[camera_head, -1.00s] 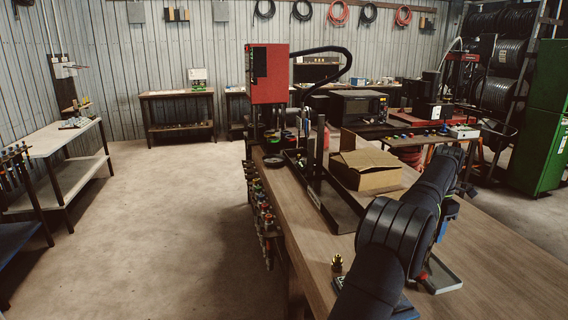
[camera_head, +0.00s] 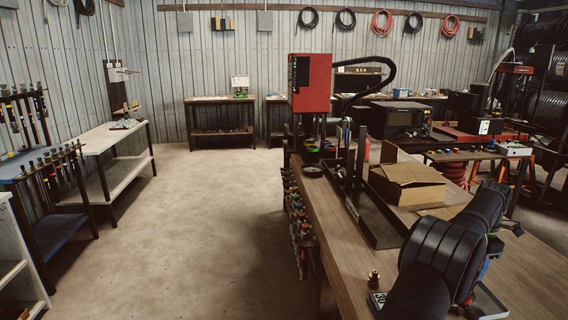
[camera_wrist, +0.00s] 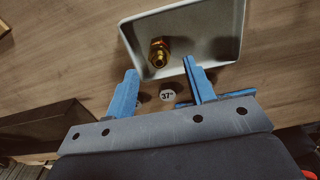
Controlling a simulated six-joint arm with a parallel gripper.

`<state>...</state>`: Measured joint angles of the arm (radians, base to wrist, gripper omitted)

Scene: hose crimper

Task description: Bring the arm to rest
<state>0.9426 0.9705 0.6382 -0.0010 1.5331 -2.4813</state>
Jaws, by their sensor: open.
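My arm (camera_head: 445,255) reaches over the right side of the wooden workbench (camera_head: 335,215) in the head view, and its black links hide most of my gripper there. In the wrist view my gripper (camera_wrist: 160,68) has its two blue fingers wide apart, with nothing held between them. A brass fitting (camera_wrist: 159,52) lies in a shallow grey tray (camera_wrist: 213,80) just beyond the fingertips. The tray's edge also shows in the head view (camera_head: 491,304), partly behind my arm.
Another brass fitting (camera_head: 374,278) stands on the bench left of my arm. An open cardboard box (camera_head: 408,184) and a black tray (camera_head: 378,232) lie farther back. A red machine (camera_head: 311,83) stands at the bench's far end. Open floor (camera_head: 200,220) lies to the left.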

